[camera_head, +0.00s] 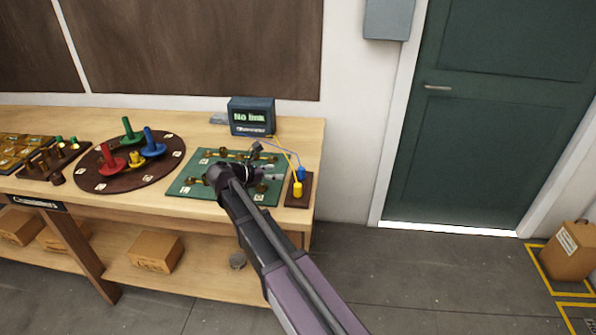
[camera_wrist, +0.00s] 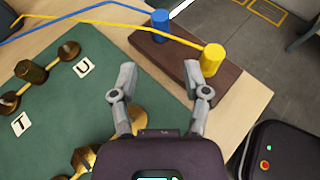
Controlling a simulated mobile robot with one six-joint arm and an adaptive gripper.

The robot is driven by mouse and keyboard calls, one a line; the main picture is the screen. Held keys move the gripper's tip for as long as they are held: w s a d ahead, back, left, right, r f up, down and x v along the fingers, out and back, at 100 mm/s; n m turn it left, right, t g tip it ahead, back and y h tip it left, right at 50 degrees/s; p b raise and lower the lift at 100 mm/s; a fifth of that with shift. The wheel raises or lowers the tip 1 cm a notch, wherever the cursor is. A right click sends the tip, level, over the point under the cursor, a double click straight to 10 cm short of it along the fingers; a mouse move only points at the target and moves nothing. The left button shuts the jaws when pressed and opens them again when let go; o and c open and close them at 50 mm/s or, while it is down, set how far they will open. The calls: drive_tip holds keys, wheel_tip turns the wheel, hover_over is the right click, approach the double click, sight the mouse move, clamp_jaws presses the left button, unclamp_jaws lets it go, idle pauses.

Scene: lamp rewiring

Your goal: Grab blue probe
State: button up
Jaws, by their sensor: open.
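The blue probe (camera_head: 301,174) stands upright on a small brown block (camera_head: 304,194) at the right of the bench. It also shows in the wrist view (camera_wrist: 160,24), with a blue wire running off to the left. The yellow probe (camera_head: 297,190) stands on the same block, nearer the bench's front edge; it shows in the wrist view (camera_wrist: 212,58) by my right finger. My gripper (camera_wrist: 165,82) is open and empty, pointing toward the block. The blue probe is beyond the fingertips, roughly ahead between them. In the head view my gripper (camera_head: 270,172) is over the green board.
The green board (camera_head: 190,185) with brass posts lies left of the block. A meter reading "No link" (camera_head: 252,116) stands behind, wired to the probes. A round brown board (camera_head: 110,181) with coloured pegs is further left. Bare wood lies around the block.

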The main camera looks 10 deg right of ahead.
sight(299, 171)
idle(0.3)
drive_tip(key=b+x, duration=0.3)
drive_tip(key=x, duration=0.4)
drive_tip(key=shift+w+d+f, duration=0.15)
drive_tip(key=shift+d+f, duration=0.1)
drive_tip(key=shift+d, duration=0.05)
drive_tip(key=shift+w+d+f, duration=0.1)
drive_tip(key=shift+w+d, duration=0.05)
drive_tip(key=shift+d, duration=0.2)
drive_tip(key=shift+d, duration=0.1)
drive_tip(key=shift+b+x, duration=1.05)
drive_tip(key=shift+x, duration=1.45)
clamp_jaws()
